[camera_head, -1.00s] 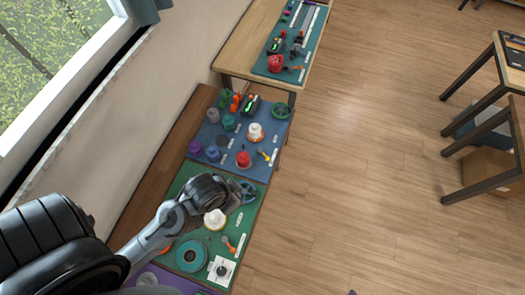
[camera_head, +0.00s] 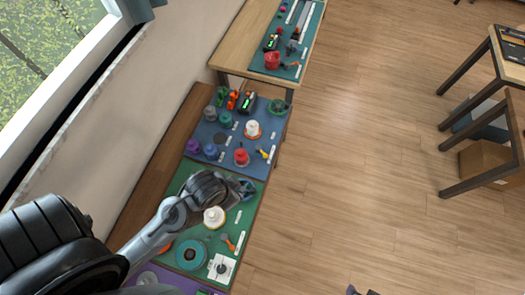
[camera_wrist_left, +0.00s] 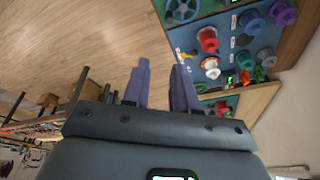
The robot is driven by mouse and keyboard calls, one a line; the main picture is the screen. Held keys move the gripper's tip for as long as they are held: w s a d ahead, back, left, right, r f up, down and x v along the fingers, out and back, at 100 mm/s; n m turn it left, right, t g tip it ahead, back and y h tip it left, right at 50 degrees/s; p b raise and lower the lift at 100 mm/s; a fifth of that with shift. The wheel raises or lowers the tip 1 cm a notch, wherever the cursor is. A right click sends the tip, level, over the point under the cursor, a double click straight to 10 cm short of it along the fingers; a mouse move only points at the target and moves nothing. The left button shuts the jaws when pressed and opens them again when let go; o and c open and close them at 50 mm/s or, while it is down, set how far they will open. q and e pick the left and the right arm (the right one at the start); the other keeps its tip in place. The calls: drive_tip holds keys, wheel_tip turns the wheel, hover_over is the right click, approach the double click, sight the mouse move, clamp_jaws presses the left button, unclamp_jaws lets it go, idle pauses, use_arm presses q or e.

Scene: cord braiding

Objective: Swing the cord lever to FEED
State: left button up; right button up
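The green board (camera_head: 180,222) holds a small lever with an orange handle (camera_head: 228,242), near its right edge. I cannot tell from its label whether it is the cord lever. My left arm reaches over this board, with the left gripper (camera_head: 248,190) beside a blue-grey handwheel (camera_head: 247,184) at the far right corner. In the left wrist view the gripper's two purple fingers (camera_wrist_left: 161,88) stand apart with nothing between them. The handwheel also shows there (camera_wrist_left: 183,10), beyond the fingertips. A small dark part at the head view's bottom edge may be my right gripper; its fingers cannot be made out.
On the green board are a white knob (camera_head: 214,217), a teal disc (camera_head: 191,254) and a white plate (camera_head: 221,268). A blue board (camera_head: 212,136) beyond holds several spools and a yellow lever (camera_head: 263,153). Wooden floor (camera_head: 350,150) lies open to the right.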

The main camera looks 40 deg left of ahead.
use_arm(q)
drive_tip(key=o, duration=0.4)
drive_tip(key=w+a+f+m+b, duration=0.1)
drive_tip(key=w+f, duration=0.1)
drive_tip(key=f, duration=0.1)
drive_tip(key=w+f+m+b, duration=0.1)
drive_tip(key=w+f, duration=0.1)
drive_tip(key=f, duration=0.1)
drive_tip(key=w+a+f+m+g+y+b, duration=0.1)
drive_tip(key=w+f+b, duration=0.1)
drive_tip(key=w+f, duration=0.1)
drive_tip(key=shift+a+f, duration=0.25)
drive_tip(key=shift+a, duration=0.05)
drive_tip(key=m+g+b, duration=0.5)
drive_tip(key=m+b, duration=0.8)
drive_tip(key=m, duration=0.2)
approach(262, 152)
drive_tip(key=d+r, duration=0.1)
drive_tip(key=d, duration=0.1)
drive_tip(key=x, duration=0.3)
drive_tip(key=b+x, duration=0.1)
drive_tip(key=x, duration=0.5)
drive_tip(key=shift+d+f, duration=0.25)
clamp_jaws()
